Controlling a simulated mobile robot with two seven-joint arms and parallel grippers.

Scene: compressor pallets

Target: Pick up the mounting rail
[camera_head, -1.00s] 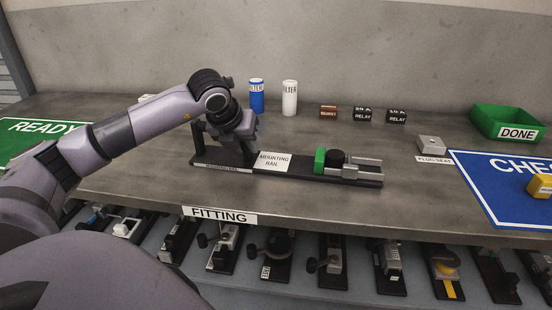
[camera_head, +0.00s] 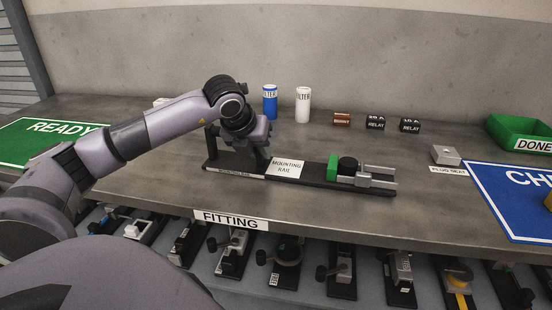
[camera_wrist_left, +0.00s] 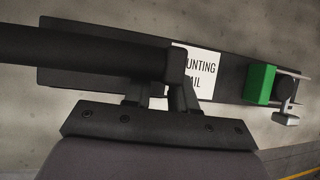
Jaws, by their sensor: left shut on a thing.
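The mounting rail (camera_head: 312,182) is a long black base on the grey bench, with a white "MOUNTING RAIL" label, a green block and a metal clamp at its right end. A raised dark bar stands at its left part. My left gripper (camera_head: 260,158) is over the left part of the rail and shut on it, at the raised bar. In the left wrist view the fingers (camera_wrist_left: 160,97) close at the end of the bar, beside the label on the rail (camera_wrist_left: 232,72). The grip contact is partly hidden. My right gripper is not in view.
A blue filter (camera_head: 270,102), a white filter (camera_head: 303,105), and small relay blocks (camera_head: 375,123) stand behind the rail. A plug seat (camera_head: 445,155), a green bin (camera_head: 520,132) and a blue mat (camera_head: 505,195) lie right. A green mat (camera_head: 45,140) is left. Several fixtures sit below.

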